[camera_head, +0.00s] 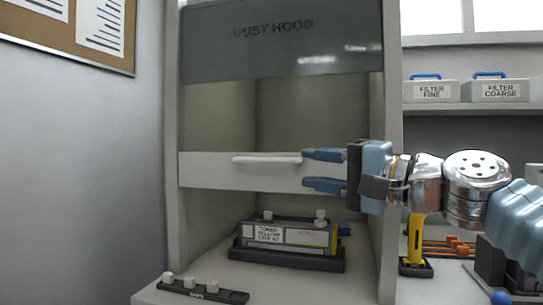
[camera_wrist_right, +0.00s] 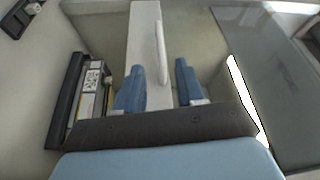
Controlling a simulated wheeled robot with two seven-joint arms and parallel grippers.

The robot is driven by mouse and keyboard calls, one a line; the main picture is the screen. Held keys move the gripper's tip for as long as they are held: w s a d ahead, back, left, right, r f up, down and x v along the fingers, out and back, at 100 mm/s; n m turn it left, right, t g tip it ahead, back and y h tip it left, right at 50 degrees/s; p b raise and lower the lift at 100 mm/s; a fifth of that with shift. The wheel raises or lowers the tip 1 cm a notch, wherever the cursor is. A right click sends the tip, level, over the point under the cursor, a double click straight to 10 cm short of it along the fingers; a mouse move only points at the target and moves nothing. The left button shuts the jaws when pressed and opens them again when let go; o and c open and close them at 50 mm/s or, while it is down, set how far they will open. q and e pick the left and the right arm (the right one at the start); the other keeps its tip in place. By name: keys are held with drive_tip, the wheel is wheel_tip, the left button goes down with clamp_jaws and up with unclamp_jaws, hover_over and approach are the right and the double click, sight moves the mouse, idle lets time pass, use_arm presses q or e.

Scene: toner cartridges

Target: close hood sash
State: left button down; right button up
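The dust hood (camera_head: 172,130) stands in the middle of the head view. Its sash has a dark glass pane (camera_head: 282,45) at the top and a pale bottom bar (camera_head: 215,175) with a white handle (camera_head: 267,159). The bar sits partway up the opening, with open space below it. My right gripper (camera_head: 325,171) is at the right part of the bar, fingers apart, beside the handle's right end. In the right wrist view, the open fingers (camera_wrist_right: 158,85) straddle the line of the handle (camera_wrist_right: 161,52); contact cannot be told. My left gripper is not in view.
A toner cartridge (camera_head: 290,235) rests in a dark cradle (camera_head: 335,262) inside the hood, below the bar. A dark strip with several pale knobs (camera_head: 205,291) lies at the front. A yellow-handled tool (camera_head: 415,240) and filter boxes (camera_head: 432,92) are at right.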

sight(271, 162)
drive_tip(key=p+x, duration=0.2)
drive_tip(key=x, duration=0.6)
drive_tip(key=shift+w+a+r+p, duration=0.15)
drive_tip(key=shift+a+p, duration=0.05)
drive_tip(key=shift+p, duration=0.2)
drive_tip(key=shift+w+a, duration=0.35)
clamp_jaws()
